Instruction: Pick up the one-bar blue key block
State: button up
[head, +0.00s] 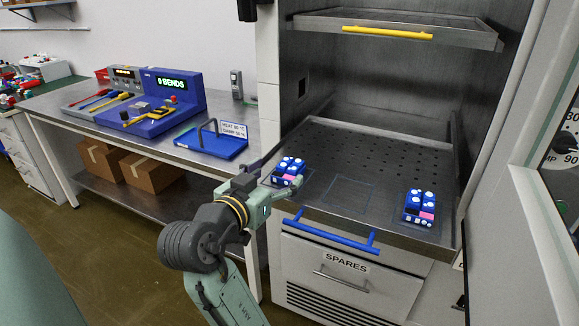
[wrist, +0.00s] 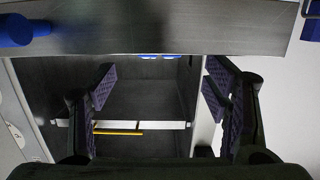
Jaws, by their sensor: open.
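Two blue key blocks with white round buttons and a pink patch sit on the perforated shelf of the open cabinet in the head view. One block (head: 289,168) is at the shelf's left front. The other block (head: 418,207) is at the right front. Their bars are too small to read, so I cannot tell which is the one-bar block. My gripper (head: 268,178) is beside the left block and partly overlaps it in the picture. In the wrist view my gripper (wrist: 162,88) is open with nothing between its fingers. Small blue shapes show beyond the shelf edge there.
The perforated shelf (head: 390,150) has an empty marked square between the blocks. A blue bar handle (head: 330,233) juts out below the shelf's front edge. An upper tray with a yellow handle (head: 387,33) hangs above. A bench (head: 100,135) with a blue tray (head: 215,146) stands left.

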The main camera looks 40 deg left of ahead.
aim_at(287, 167)
jog(key=p+x, duration=0.2)
jog(key=x, duration=0.4)
jog(key=shift+w+f, duration=0.15)
jog(key=shift+w, duration=0.15)
jog(key=c, duration=1.2)
